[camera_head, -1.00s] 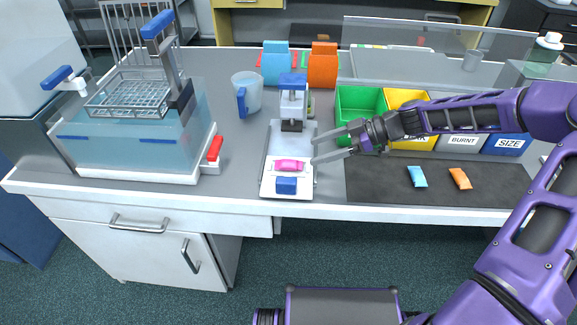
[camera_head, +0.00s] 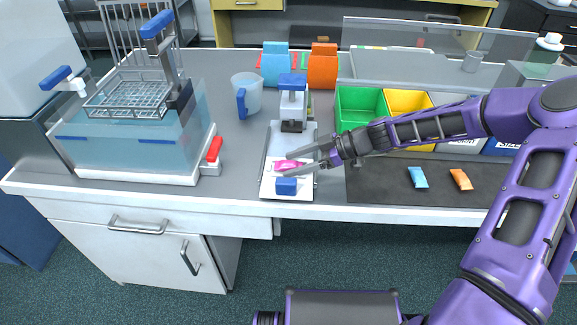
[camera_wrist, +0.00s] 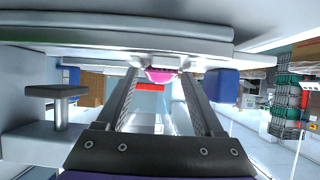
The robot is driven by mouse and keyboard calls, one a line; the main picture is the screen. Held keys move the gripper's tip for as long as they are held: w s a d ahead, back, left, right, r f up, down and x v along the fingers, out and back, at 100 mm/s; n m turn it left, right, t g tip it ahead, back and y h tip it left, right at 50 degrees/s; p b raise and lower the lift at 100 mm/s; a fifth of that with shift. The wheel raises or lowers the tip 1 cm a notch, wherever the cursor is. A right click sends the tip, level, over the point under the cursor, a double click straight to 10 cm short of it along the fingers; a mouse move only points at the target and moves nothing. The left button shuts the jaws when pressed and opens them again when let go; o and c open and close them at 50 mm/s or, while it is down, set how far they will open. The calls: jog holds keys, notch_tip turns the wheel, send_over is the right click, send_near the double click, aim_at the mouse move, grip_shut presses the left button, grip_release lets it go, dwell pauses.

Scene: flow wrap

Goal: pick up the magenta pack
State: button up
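The magenta pack (camera_head: 285,166) lies on the white plate of a small sealer device (camera_head: 268,170), just behind a blue block (camera_head: 287,186). My gripper (camera_head: 288,164) reaches in from the right, with its two fingers spread and their tips at the pack. In the wrist view the magenta pack (camera_wrist: 160,76) shows between the tips of the open gripper (camera_wrist: 159,74), with a gap between the fingers. I cannot tell whether either finger touches it. Part of the pack is hidden by a finger in the head view.
The blue-topped press (camera_head: 293,100) stands behind the pack. A dark mat (camera_head: 390,183) with a light blue pack (camera_head: 418,177) and an orange pack (camera_head: 461,179) lies to the right. Green (camera_head: 361,105) and yellow (camera_head: 408,103) bins stand behind the mat. A water bath (camera_head: 130,135) stands left.

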grip_shut()
jog(key=shift+r, duration=0.1)
